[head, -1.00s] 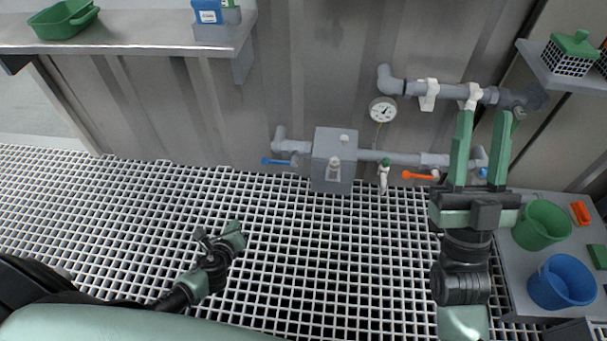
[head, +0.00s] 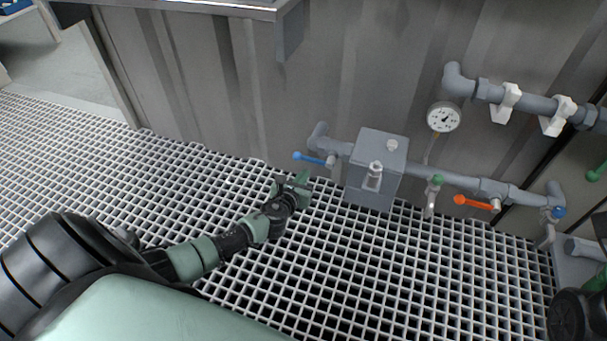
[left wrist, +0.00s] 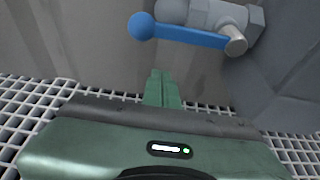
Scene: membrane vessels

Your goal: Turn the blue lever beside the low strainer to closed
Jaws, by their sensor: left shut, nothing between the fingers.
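The blue lever (head: 311,159) sits on the low pipe, just left of the grey box-shaped strainer (head: 376,172). It points left, roughly along the pipe, with a ball at its free end. In the left wrist view the lever (left wrist: 185,35) crosses the top, with its ball at the left and its pivot at the right. My left gripper (head: 301,180) is shut and empty, a little below the lever's ball end. Its closed fingers (left wrist: 162,88) point up toward the lever, with a gap between. My right gripper's fingers are not in view.
On the low pipe to the right are a green-topped tap (head: 435,190), an orange lever (head: 474,202) and another blue handle (head: 557,212). A gauge (head: 443,117) hangs above. A shelf (head: 215,8) juts out at upper left. The grating floor (head: 330,265) is clear.

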